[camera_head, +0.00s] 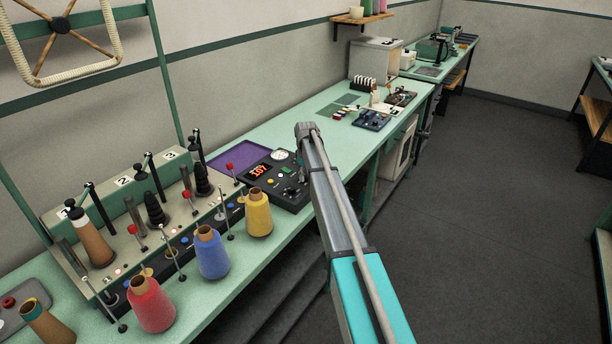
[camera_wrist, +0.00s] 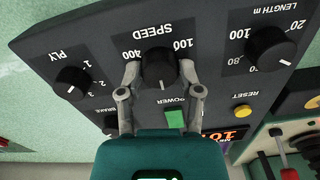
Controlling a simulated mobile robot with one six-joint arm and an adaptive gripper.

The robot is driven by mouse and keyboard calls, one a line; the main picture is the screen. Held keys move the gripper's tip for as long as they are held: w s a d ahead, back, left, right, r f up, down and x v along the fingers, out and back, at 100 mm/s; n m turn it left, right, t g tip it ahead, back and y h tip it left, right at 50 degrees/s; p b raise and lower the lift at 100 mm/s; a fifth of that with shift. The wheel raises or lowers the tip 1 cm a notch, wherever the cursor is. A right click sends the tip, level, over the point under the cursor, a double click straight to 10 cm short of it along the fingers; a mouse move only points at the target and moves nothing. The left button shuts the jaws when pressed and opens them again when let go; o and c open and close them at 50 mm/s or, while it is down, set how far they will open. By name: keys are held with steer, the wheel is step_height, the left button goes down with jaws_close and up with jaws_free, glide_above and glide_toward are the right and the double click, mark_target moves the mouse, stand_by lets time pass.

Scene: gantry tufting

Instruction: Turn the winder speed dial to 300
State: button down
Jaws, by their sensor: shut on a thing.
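The speed dial (camera_wrist: 158,66) is a black round knob under the word SPEED, upside down in the wrist view. The marks 400 and 100 show on either side of it. Its white pointer line points down in the picture, toward the POWER label, away from both marks. My gripper (camera_wrist: 160,74) has its two grey fingers closed on the dial, one on each side. In the head view the dial sits on the dark winder control panel (camera_head: 264,193), whose red display (camera_head: 259,171) reads about 107. My arm hides much of the gripper there.
Near the dial are the PLY knob (camera_wrist: 74,82), the LENGTH knob (camera_wrist: 270,48), a green power switch (camera_wrist: 174,118) and a yellow reset button (camera_wrist: 242,111). Yellow (camera_head: 258,212), blue (camera_head: 211,253) and red (camera_head: 150,303) yarn cones stand along the bench's front.

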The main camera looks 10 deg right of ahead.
steer(key=m, duration=0.5)
steer(key=shift+m, duration=0.3)
steer(key=m, duration=0.5)
steer(key=shift+s+m, duration=0.1)
steer(key=shift+m, duration=0.3)
steer(key=shift+c, duration=1.3)
jaws_free()
steer(key=shift+n, duration=0.4)
